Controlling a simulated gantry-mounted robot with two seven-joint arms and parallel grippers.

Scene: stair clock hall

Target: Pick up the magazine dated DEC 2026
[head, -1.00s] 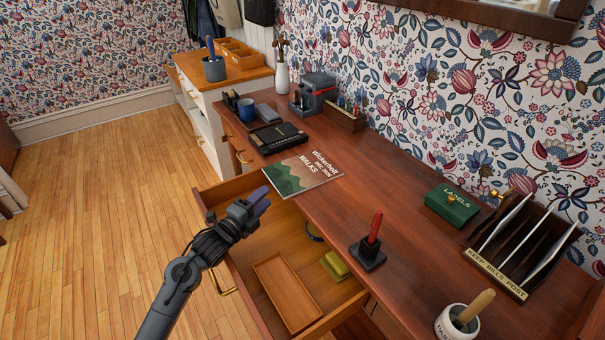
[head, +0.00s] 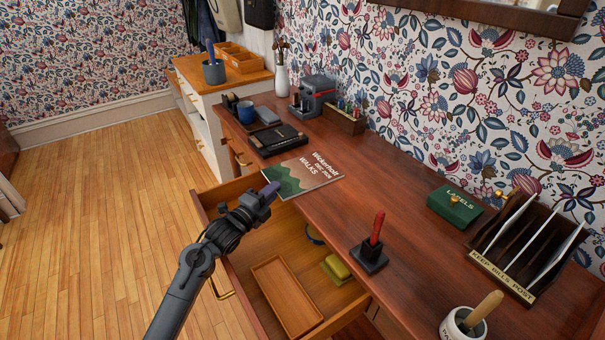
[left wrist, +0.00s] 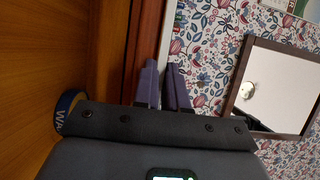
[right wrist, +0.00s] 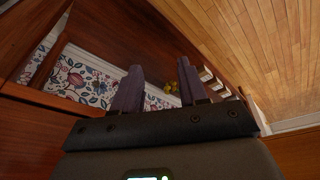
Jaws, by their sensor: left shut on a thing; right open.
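The magazine (head: 318,167) lies on the desk top with its front corner at the desk's front edge, above the open drawer. Its cover is cream with green and brown hills and reads "Wickerholt WALKS" with a small date line, apparently DEC 2026. My left gripper (head: 270,190) is shut on the magazine's near edge. In the left wrist view its purple fingers (left wrist: 162,68) are close together, with a thin pale strip, the magazine edge-on, between them. My right gripper (right wrist: 158,78) is open and empty in the right wrist view and is not seen in the head view.
The open drawer (head: 210,197) below holds a wooden tray (head: 285,297), a yellow-green block (head: 336,270) and a blue tape roll (left wrist: 68,108). A black case (head: 276,139) lies just behind the magazine. A red-handled stamp (head: 371,255) stands to the right.

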